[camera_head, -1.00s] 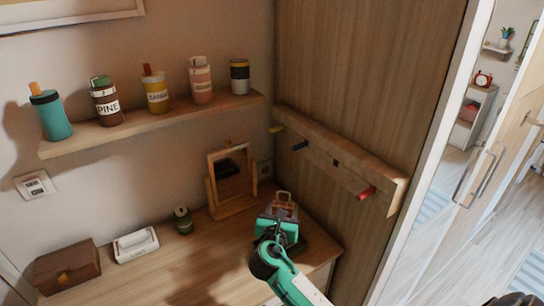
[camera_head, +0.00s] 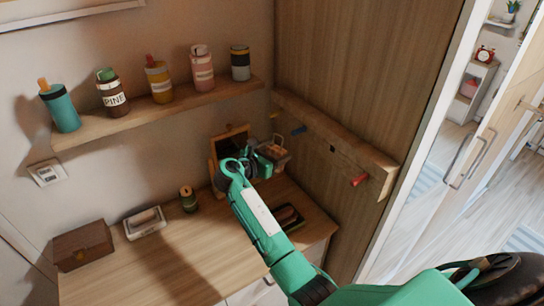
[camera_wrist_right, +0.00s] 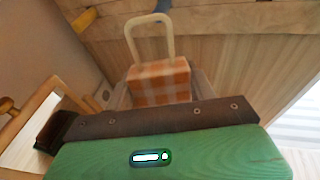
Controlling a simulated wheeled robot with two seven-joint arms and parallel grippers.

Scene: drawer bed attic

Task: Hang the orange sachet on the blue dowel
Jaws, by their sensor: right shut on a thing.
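The orange checked sachet (camera_wrist_right: 160,82) with a pale loop (camera_wrist_right: 150,35) on top is in my right gripper in the right wrist view. In the head view the sachet (camera_head: 274,148) is small and partly hidden by my right gripper (camera_head: 264,162), which is shut on it and raised above the desk. The blue dowel (camera_head: 299,131) sticks out of the wooden rail (camera_head: 335,146), a little above and right of the sachet, apart from it. In the wrist view the dowel (camera_wrist_right: 161,5) shows at the top edge beyond the loop. My left gripper is not in view.
A yellow dowel (camera_head: 274,114) and a red dowel (camera_head: 359,180) flank the blue one. A mirror (camera_head: 222,139) stands close left of the gripper. A dark tray (camera_head: 290,216) lies on the desk below. A shelf (camera_head: 160,110) with several bottles is at left.

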